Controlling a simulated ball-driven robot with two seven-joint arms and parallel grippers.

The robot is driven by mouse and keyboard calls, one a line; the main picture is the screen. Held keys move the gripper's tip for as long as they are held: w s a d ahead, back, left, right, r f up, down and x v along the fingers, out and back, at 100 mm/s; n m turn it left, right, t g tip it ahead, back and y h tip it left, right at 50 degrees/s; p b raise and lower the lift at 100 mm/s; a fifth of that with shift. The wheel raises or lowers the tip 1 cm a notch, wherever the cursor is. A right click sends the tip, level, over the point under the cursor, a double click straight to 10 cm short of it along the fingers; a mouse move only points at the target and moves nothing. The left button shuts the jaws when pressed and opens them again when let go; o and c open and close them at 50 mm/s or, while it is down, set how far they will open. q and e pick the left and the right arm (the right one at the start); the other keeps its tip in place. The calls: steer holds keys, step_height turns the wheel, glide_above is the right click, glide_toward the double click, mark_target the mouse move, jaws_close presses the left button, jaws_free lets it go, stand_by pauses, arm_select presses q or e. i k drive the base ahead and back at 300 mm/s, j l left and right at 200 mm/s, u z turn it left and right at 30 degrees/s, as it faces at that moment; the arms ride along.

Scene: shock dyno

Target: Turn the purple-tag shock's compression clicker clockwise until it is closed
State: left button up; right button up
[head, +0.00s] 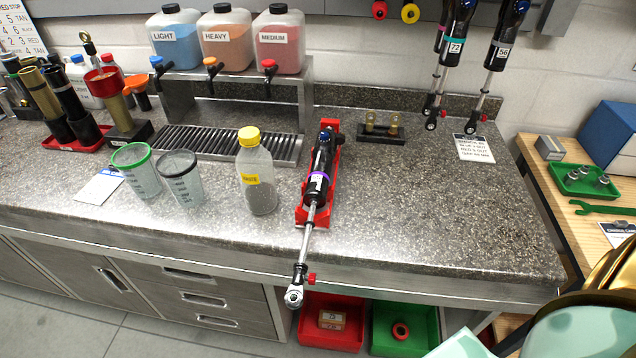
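The purple-tag shock (318,181) lies in a red cradle (335,155) on the counter, its black body toward the back and its silver shaft running toward me past the counter's front edge. A purple band with a white label wraps its body. A blue part (326,138) shows at its far end, and a small red knob (311,279) sits by the eyelet (294,297) at its near end. I see no writing that marks either as the compression clicker, and their turn positions are too small to read. Neither of my grippers is in view; only parts of my own body show at the lower right.
A yellow-capped bottle (256,172) stands just left of the cradle, with two cups (137,170) further left. Jugs (229,42) stand on a rack behind.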

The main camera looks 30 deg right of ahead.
mark_target(325, 135)
steer(key=i+z, duration=0.1)
steer(key=z, duration=0.75)
